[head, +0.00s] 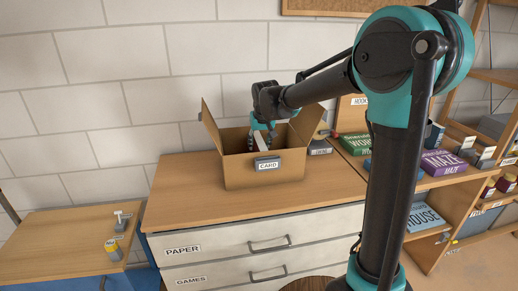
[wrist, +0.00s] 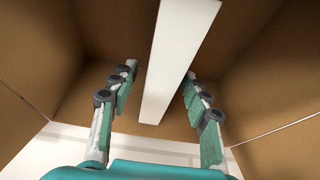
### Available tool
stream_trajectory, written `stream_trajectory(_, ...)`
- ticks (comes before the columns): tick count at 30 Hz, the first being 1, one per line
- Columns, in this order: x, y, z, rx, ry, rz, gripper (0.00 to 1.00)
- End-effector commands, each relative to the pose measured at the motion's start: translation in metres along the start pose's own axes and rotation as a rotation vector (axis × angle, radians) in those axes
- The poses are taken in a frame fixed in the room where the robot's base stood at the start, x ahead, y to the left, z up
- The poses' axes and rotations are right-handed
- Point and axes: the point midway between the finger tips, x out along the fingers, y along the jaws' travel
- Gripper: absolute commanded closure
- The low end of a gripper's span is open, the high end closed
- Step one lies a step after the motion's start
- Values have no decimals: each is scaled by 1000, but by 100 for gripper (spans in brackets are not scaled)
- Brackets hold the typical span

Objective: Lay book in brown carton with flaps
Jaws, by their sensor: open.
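The brown carton with flaps (head: 238,172) stands open on top of the drawer cabinet, its side flaps spread, with a CARD label on its front. My gripper (head: 262,136) reaches down into it from above. In the wrist view my gripper (wrist: 160,73) is open, with one finger on each side of a long white slab (wrist: 172,70), apparently an edge of the book. Gaps show between the slab and both fingers. Brown carton walls surround them. The slab's lower part and how it rests are hidden in the head view.
The drawer cabinet (head: 180,205) has bare top left of the carton. A green box (head: 356,144) and a purple box (head: 444,162) sit on shelving to the right. A lower wooden table (head: 62,240) with small items stands at left.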

Motion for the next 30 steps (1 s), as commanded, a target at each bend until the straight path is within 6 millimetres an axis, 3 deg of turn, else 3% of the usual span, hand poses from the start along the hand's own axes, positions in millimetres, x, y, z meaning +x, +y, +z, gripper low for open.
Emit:
stream_trajectory(6,-47,0,1,0,0,0,52)
stream_trajectory(13,-79,0,0,0,0,0,52)
stream_trajectory(30,-88,0,0,0,0,0,52)
